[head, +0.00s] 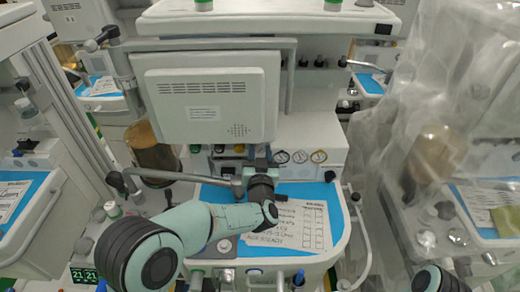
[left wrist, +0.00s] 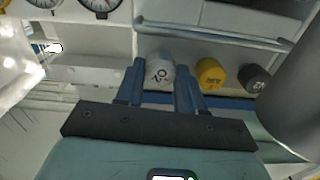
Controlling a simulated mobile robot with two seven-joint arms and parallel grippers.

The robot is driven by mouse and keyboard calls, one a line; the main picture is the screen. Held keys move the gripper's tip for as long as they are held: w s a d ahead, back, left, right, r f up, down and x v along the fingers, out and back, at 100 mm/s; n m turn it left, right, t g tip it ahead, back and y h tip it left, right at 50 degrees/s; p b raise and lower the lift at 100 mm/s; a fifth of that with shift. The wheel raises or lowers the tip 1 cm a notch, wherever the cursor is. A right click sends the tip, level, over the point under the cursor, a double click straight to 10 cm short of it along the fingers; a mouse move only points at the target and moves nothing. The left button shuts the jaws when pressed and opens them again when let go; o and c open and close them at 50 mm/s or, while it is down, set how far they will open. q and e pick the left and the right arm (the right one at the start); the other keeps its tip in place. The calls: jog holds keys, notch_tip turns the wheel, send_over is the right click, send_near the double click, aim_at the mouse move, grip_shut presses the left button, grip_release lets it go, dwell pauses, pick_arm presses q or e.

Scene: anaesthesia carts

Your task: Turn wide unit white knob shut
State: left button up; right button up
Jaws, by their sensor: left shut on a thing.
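The white knob (left wrist: 160,72), marked O2, sits between the two blue fingers of my left gripper (left wrist: 161,80) in the left wrist view. The gripper is shut on it, with one finger on each side. In the head view my left gripper (head: 262,168) reaches to the front of the middle unit (head: 315,138), left of its round gauges. The knob is hidden there behind the gripper and arm. My right gripper is not in view; only part of my right arm shows at the bottom right.
A yellow knob (left wrist: 210,74) and a black knob (left wrist: 253,78) are close to the right of the white one. A grey bar (head: 165,176) crosses left of the gripper. A blue worktop (head: 300,250) with papers (head: 300,222) lies below. A clear plastic cover (head: 400,120) hangs at right.

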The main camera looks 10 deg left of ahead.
pick_arm(q)
jog(key=m+p, duration=0.2)
jog(key=m, duration=0.3)
jog(key=shift+m, duration=0.3)
jog(key=m+p, duration=0.1)
jog(key=m, duration=0.2)
jog(key=shift+p, duration=0.35)
jog(key=shift+m+p, duration=0.4)
jog(key=shift+m, duration=1)
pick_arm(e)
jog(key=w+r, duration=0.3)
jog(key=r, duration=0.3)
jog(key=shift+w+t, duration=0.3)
pick_arm(q)
jog(key=shift+f, duration=0.1)
jog(key=o, duration=1)
jog(key=shift+m, duration=0.3)
jog(key=shift+o, duration=0.2)
jog(key=shift+s, duration=0.1)
jog(key=s+d+b, duration=0.2)
jog(key=s, duration=1.1)
jog(key=shift+d, duration=0.35)
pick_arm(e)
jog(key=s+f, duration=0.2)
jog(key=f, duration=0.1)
